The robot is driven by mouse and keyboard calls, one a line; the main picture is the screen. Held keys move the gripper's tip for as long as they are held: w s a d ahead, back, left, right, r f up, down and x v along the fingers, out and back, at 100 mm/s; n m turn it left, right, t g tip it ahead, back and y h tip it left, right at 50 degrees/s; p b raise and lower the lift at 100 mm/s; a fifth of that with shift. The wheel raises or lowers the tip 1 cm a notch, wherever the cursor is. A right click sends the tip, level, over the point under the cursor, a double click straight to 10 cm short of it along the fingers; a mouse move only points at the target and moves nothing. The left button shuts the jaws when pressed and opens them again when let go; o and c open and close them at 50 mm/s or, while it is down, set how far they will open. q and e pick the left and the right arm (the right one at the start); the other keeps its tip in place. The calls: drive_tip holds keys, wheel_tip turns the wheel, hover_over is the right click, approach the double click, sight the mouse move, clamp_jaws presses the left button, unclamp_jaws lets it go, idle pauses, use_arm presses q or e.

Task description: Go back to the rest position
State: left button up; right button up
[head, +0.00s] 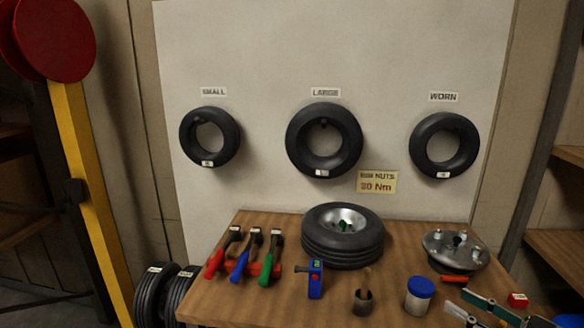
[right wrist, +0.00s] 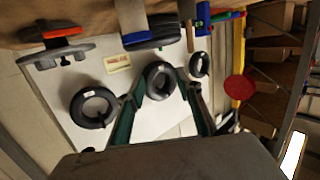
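My right gripper (head: 458,302) is at the bottom right of the head view, over the front right of the wooden table (head: 225,305). Its two green fingers are spread with nothing between them. In the right wrist view the gripper (right wrist: 165,70) also looks open and empty, with hanging tires seen beyond it. My left gripper is in neither view.
A wheel (head: 343,236), a metal hub (head: 455,249), red, blue and green-handled tools, a blue tool (head: 315,279), a metal cup (head: 363,301) and a blue-lidded jar (head: 419,294) stand on the table. Three labelled tires hang behind. A yellow post (head: 88,190) stands left.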

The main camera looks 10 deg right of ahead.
drive_tip(key=a+f+t, duration=0.2)
drive_tip(key=a+t, duration=0.1)
drive_tip(key=a, duration=0.2)
drive_tip(key=s+a+f+m+g+h, duration=0.1)
drive_tip(key=s+a+f+h, duration=0.15)
drive_tip(key=f, duration=0.55)
drive_tip(key=s+a+f+m+h, duration=0.1)
drive_tip(key=f+m+h, duration=0.15)
drive_tip(key=f, duration=0.55)
drive_tip(key=s+a+f+n+g, duration=0.1)
drive_tip(key=s+a+f+g, duration=0.2)
drive_tip(key=s+a+f, duration=0.2)
drive_tip(key=s+a+f+n+g, duration=0.1)
drive_tip(key=s+a+f+g, duration=0.2)
drive_tip(key=f, duration=0.8)
drive_tip(key=s+a, duration=0.2)
drive_tip(key=a, duration=0.1)
drive_tip(key=shift+s+n+g+y, duration=0.3)
drive_tip(key=shift+s+n, duration=0.05)
drive_tip(key=shift+s, duration=0.05)
